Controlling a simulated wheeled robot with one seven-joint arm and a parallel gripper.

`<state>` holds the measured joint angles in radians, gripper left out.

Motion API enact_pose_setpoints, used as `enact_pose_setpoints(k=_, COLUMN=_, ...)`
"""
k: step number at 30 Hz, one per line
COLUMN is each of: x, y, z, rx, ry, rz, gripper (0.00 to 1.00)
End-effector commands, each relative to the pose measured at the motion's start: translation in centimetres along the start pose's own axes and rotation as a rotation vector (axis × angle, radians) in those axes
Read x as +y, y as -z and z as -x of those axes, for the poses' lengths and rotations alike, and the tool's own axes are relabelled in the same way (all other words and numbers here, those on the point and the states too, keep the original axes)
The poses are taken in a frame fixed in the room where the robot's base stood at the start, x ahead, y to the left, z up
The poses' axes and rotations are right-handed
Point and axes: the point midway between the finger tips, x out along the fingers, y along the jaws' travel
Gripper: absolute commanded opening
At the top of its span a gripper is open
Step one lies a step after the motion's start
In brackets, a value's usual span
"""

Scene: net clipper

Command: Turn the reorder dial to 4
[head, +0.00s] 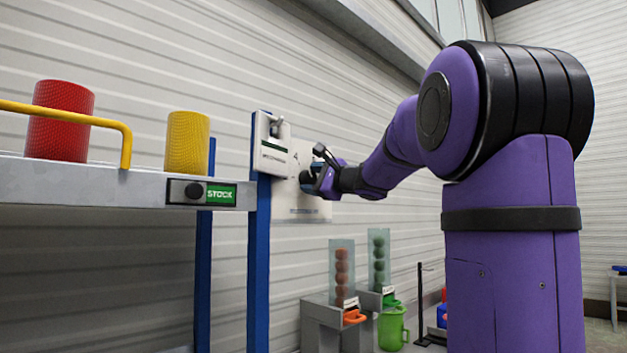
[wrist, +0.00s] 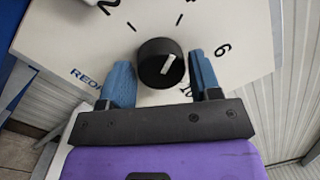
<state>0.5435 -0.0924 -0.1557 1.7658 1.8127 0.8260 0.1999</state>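The reorder dial is a round black knob (wrist: 160,63) on a white panel (wrist: 60,45) with printed numbers, in the wrist view. In the head view my gripper (head: 316,182) is at the white panel (head: 300,210) and partly hides the dial.
A white box (head: 275,152) on a blue post (head: 259,230) stands left of the panel. A shelf (head: 80,186) holds a red cylinder (head: 60,120) and a yellow one (head: 187,142). Two clear tube dispensers (head: 341,270) and a green mug (head: 392,328) stand below.

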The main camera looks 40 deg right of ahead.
Motion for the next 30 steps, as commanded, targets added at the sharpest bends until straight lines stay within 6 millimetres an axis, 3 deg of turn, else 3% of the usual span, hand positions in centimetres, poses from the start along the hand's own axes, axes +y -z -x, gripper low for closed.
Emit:
enact_pose_setpoints(k=2, x=0.0, y=0.0, z=0.0, rx=0.000, ry=0.000, rz=0.000, gripper=0.74)
enact_pose_setpoints(k=14, x=-0.1, y=-0.1, z=0.9, rx=0.000, ry=0.001, rz=0.001, gripper=0.74)
enact_pose_setpoints(k=30, x=0.0, y=0.0, z=9.7, rx=0.000, ry=0.001, rz=0.000, gripper=0.74)
